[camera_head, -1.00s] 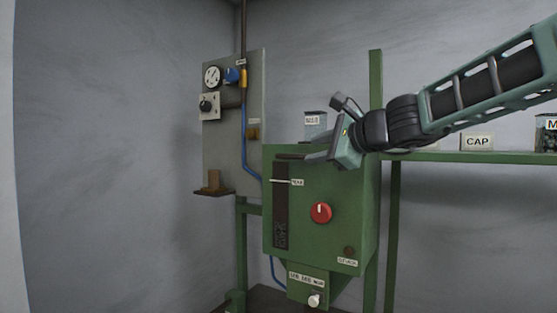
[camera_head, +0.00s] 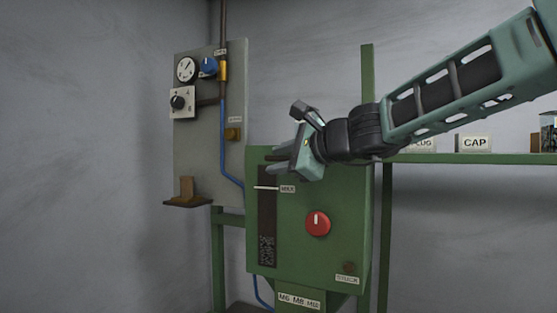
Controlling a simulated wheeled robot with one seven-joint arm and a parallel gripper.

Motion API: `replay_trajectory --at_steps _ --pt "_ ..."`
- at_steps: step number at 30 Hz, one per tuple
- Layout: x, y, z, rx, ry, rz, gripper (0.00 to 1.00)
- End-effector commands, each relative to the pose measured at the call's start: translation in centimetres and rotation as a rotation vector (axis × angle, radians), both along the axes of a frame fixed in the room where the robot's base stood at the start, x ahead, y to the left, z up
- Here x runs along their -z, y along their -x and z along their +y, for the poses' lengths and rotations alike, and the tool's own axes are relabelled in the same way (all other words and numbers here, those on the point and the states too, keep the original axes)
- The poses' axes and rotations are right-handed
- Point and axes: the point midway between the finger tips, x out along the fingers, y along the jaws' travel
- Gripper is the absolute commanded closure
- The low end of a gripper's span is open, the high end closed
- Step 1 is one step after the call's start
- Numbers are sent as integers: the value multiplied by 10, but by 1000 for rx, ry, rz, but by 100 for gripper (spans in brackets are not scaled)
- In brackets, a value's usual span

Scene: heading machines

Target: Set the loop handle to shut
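No part in view is clearly marked as the loop handle, and I cannot tell which one it is. A small brass-coloured part (camera_head: 233,134) sits lower on the panel, under a label too small to read. My gripper (camera_head: 272,158) is in front of the upper part of the green machine, right of and below the blue handle. Its two fingers look spread, with nothing seen between them.
A black knob (camera_head: 177,102) on a numbered plate sits below the gauge. The green machine (camera_head: 345,215) carries a red knob (camera_head: 318,223) and a dark sight slot (camera_head: 266,215). A green shelf (camera_head: 470,158) with labelled items runs right. Space left of the panel is clear.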

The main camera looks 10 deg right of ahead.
Motion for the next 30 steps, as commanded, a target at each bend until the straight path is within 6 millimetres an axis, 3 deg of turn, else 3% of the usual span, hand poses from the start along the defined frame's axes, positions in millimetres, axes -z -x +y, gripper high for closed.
replay_trajectory --at_steps 2,5,11,21,30 --pt "0 0 0 0 0 0 71" --pt "0 0 0 0 0 0 99" --pt "1 -3 -2 0 0 1 100" --pt "1 -49 -34 -3 0 1 100" --pt "0 -53 -38 0 2 -1 100"
